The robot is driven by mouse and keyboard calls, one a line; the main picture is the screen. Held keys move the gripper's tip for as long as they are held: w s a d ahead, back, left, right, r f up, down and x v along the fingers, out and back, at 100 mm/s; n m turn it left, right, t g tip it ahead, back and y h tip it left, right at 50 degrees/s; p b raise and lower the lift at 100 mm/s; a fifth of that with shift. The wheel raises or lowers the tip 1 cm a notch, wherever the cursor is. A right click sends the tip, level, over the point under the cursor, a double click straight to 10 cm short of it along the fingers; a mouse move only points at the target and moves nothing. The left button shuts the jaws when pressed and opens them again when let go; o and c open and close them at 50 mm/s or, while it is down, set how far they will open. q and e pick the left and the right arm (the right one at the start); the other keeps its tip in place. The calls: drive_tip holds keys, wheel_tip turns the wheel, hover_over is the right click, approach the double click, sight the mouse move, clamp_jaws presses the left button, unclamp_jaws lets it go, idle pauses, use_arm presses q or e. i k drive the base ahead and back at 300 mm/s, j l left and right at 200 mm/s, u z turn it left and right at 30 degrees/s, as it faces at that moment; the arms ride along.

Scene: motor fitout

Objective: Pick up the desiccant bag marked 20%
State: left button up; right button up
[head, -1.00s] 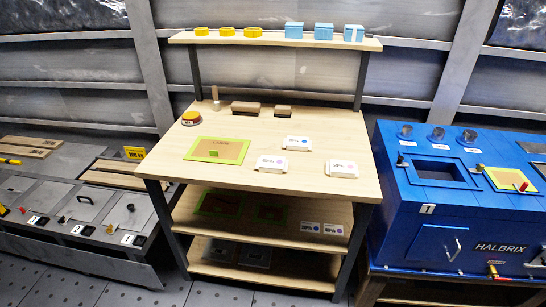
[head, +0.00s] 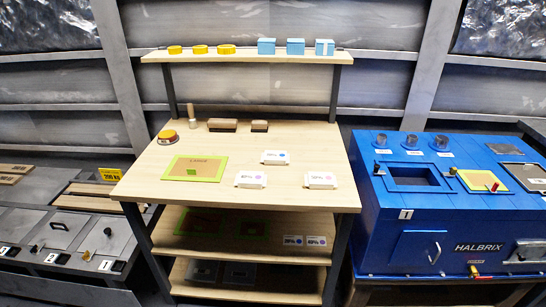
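Several small white bags with printed percentages and coloured dots are in the head view. On the bench top lie one white bag (head: 275,157) at the back with a bluish dot, one white bag (head: 251,180) at front left with a purple dot, and one white bag (head: 321,180) at front right with a reddish dot. The printed numbers are too small to read surely, so I cannot tell which is marked 20%. Neither gripper shows.
The wooden bench (head: 150,190) also holds a green-edged board (head: 178,166), a yellow-and-red button (head: 167,137) and brown blocks (head: 222,125). Yellow tins and blue boxes (head: 266,46) stand on its upper shelf. A blue machine (head: 390,240) stands close at right, grey cabinets (head: 80,230) at left.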

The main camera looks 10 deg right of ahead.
sight(271, 157)
drive_tip(key=i+j, duration=0.1)
drive_tip(key=i, duration=0.35)
drive_tip(key=i+j, duration=0.1)
drive_tip(key=i, duration=0.35)
drive_tip(key=z, duration=0.45)
drive_tip(key=i+z, duration=0.15)
drive_tip(key=z, duration=0.25)
drive_tip(key=j+z, duration=0.1)
drive_tip(key=z, duration=0.35)
